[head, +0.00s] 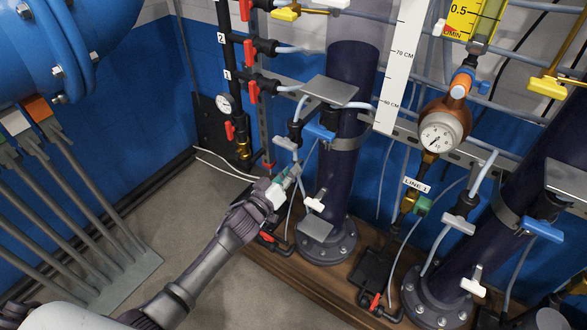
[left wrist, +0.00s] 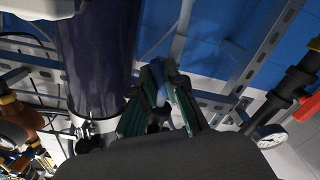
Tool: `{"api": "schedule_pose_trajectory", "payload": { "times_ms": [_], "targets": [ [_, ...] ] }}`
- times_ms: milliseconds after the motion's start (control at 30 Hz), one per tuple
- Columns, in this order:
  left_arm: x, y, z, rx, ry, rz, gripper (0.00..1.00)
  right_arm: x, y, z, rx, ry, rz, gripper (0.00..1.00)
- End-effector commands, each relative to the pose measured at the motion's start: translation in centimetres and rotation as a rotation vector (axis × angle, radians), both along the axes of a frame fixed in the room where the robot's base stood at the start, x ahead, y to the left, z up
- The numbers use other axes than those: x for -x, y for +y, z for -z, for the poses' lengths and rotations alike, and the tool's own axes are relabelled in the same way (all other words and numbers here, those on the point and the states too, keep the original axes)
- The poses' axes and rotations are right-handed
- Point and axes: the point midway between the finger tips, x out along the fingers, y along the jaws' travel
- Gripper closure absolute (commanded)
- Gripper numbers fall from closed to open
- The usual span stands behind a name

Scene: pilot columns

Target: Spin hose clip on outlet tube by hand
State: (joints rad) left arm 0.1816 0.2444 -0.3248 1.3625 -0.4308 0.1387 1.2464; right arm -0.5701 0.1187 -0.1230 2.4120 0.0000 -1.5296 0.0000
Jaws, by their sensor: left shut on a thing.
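My left gripper (head: 292,176) reaches in from the lower left to the near side of the dark column (head: 333,160). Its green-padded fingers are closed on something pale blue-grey. In the left wrist view the fingertips (left wrist: 162,82) meet around this narrow piece, which looks like the outlet tube (left wrist: 183,100); the fingers hide most of it. A white hose clip (head: 315,204) is just right of and below the fingers, apart from them as far as I can tell. Another white clip (head: 285,143) sits above, beside a black fitting (head: 296,130). My right gripper is not in view.
A blue-handled valve (head: 321,131) and grey plates (head: 330,90) stick out from the column near the gripper. A black pipe with red-handled valves (head: 253,92) and a small gauge (head: 225,104) stands to the left. Open floor (head: 225,275) lies in front.

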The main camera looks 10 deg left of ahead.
Motion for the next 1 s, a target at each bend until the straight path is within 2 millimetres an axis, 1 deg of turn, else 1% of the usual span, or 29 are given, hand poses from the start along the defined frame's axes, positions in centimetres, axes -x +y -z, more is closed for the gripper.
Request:
{"api": "schedule_pose_trajectory", "payload": {
  "times_ms": [133,200,267,367,400,500,633,867,933,1000],
  "targets": [
    [0.0,0.0,0.0,-0.001,0.0,-0.001,1.0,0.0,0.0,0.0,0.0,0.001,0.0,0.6],
    [0.0,0.0,0.0,-0.028,-0.01,-0.001,1.0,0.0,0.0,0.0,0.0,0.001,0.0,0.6],
    [0.0,0.0,0.0,-0.093,-0.033,-0.001,1.0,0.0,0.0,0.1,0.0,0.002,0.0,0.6],
    [0.0,0.0,0.1,-0.242,-0.087,-0.001,1.0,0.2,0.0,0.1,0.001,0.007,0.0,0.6],
    [0.0,0.0,0.1,-0.294,-0.106,-0.001,1.0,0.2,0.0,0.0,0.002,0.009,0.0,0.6],
    [0.0,0.0,0.0,-0.377,-0.136,-0.001,1.0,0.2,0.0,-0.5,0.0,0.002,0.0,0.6],
    [0.0,0.1,0.0,-0.398,-0.144,-0.001,1.0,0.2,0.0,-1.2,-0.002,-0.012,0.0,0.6],
    [0.0,0.1,0.0,-0.424,-0.153,-0.001,1.0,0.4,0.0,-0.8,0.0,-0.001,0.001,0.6],
    [0.0,0.1,0.1,-0.491,-0.178,-0.001,1.0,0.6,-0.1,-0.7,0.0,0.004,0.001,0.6],
    [0.0,0.1,0.1,-0.6,-0.217,-0.001,1.0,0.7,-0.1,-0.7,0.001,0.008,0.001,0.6]
  ]
}}
